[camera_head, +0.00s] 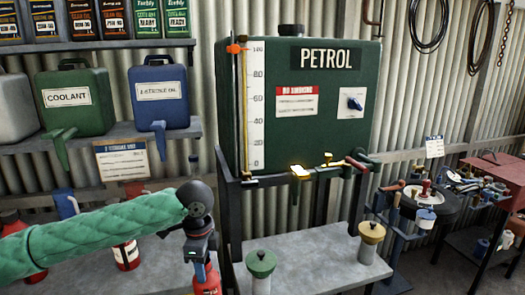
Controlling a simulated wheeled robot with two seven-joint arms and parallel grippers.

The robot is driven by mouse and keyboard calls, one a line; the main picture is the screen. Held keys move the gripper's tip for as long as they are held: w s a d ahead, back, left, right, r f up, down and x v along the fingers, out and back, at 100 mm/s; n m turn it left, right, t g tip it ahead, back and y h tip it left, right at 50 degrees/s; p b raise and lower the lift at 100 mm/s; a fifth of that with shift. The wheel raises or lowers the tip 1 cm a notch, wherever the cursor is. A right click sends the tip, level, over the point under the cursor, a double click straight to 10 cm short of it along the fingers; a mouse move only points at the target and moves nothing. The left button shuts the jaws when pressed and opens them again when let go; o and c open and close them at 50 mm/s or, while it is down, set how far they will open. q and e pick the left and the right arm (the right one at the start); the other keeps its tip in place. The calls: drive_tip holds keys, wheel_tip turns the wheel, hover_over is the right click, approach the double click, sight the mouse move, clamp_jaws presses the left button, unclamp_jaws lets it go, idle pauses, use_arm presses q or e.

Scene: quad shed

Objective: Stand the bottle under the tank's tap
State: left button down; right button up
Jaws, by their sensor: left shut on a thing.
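The green petrol tank (265,120) stands on a dark frame in the middle of the view. Its brass tap (326,161) sticks out low at the front, with coloured levers at its right. My left gripper (201,260) points down at the lower middle, left of the tank's stand. It is shut on a red bottle (207,284), whose lower part is cut off by the picture's bottom edge. The bottle is lower than the tap and to its left, apart from it. My right gripper is not in view.
A grey shelf (315,262) lies under the tank, bearing a green-topped container (261,268) and a tan-topped one (371,240). Free shelf surface lies between the two containers.

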sight(197, 288)
use_arm(q)
drive_tip(key=a+f+n, duration=0.1)
drive_tip(key=f+n, duration=0.1)
drive_tip(key=n, duration=0.1)
drive_tip(key=f+n, duration=0.3)
drive_tip(key=a+f+n, duration=0.1)
drive_tip(key=f+n, duration=0.1)
drive_tip(key=n, duration=0.1)
drive_tip(key=shift+s+a+f, duration=0.25)
drive_tip(key=shift+a+f, duration=0.05)
drive_tip(key=shift+f, duration=0.1)
drive_tip(key=s+a+f+n, duration=0.1)
drive_tip(key=a+f+n, duration=0.2)
drive_tip(key=f+n, duration=0.5)
drive_tip(key=shift+s+f+n, duration=0.15)
drive_tip(key=shift+s+n, duration=0.25)
drive_tip(key=shift+n, duration=0.5)
drive_tip(key=shift+a, duration=0.1)
